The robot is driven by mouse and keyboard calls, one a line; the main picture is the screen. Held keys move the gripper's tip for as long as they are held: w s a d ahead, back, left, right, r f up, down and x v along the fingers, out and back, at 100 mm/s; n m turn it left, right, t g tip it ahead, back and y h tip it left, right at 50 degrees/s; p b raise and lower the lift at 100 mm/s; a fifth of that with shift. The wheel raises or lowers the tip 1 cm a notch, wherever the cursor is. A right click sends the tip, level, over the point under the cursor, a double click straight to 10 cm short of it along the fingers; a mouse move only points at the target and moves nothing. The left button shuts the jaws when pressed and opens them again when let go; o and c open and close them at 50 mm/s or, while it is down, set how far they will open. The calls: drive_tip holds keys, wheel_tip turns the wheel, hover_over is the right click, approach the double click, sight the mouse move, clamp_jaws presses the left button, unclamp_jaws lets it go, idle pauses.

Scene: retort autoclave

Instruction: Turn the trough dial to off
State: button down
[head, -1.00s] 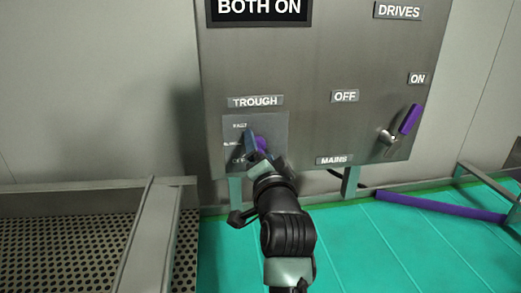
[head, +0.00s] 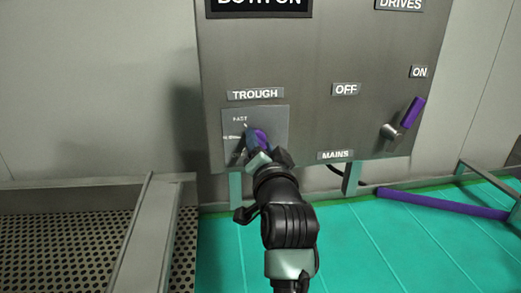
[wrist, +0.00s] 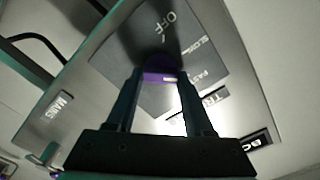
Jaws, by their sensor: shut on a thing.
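The trough dial (head: 262,135) is a purple knob on a grey plate under the TROUGH label, at the lower left of the metal panel. My gripper (head: 257,152) is on it from below and hides part of it and the lower lettering. In the wrist view, the fingers of my gripper (wrist: 160,78) stand on either side of the purple dial (wrist: 157,75) and are shut on it. OFF, SLOW and FAST show on the plate there. A pale mark shows on the dial, but I cannot tell which setting it points to.
A purple-handled mains lever (head: 411,113) sits at the panel's right, its handle towards the ON label. A perforated metal bed (head: 80,245) lies at left. A purple bar (head: 440,204) lies over the green floor.

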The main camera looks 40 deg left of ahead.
drive_tip(key=shift+s+a+n+b, duration=0.1)
drive_tip(key=shift+n+b, duration=1.95)
drive_tip(key=shift+n, duration=0.9)
drive_tip(key=shift+s+a+n+b, duration=0.1)
drive_tip(key=shift+n+b, duration=1.95)
drive_tip(key=shift+n, duration=0.95)
drive_tip(key=shift+s+a+n+b, duration=0.1)
drive_tip(key=shift+n+b, duration=1.95)
drive_tip(key=shift+n, duration=0.9)
drive_tip(key=shift+c, duration=1.4)
unclamp_jaws()
drive_tip(key=shift+d, duration=0.1)
drive_tip(key=b+v, duration=0.3)
drive_tip(key=v, duration=1)
